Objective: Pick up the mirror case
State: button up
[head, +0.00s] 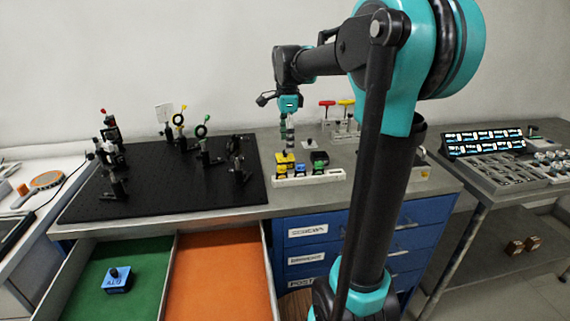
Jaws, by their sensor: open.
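A small blue case (117,280) with a black knob on top and pale lettering sits in the green-lined part of the open drawer, at the lower left. I cannot read from here which one is the mirror case. My gripper (288,144) hangs pointing down above and behind the tray's cases. It is open, and I see nothing held in it. Its fingertips are small and hard to separate from the background.
A black optical breadboard (160,195) with several mounts and posts covers the bench's left part. The drawer's orange-lined part (222,280) is empty. Red- and yellow-handled tools (340,108) stand behind my gripper. A side table (490,185) at right carries a sorted tray.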

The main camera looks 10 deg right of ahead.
aim_at(285, 156)
jog(key=shift+w+a+f, duration=0.1)
jog(key=shift+a+f, duration=0.05)
jog(key=shift+f, duration=1.55)
jog(key=shift+w+a+f, duration=0.1)
jog(key=shift+f, duration=1.55)
jog(key=shift+c, duration=0.3)
jog(key=c, duration=1.1)
jog(key=shift+r, duration=0.1)
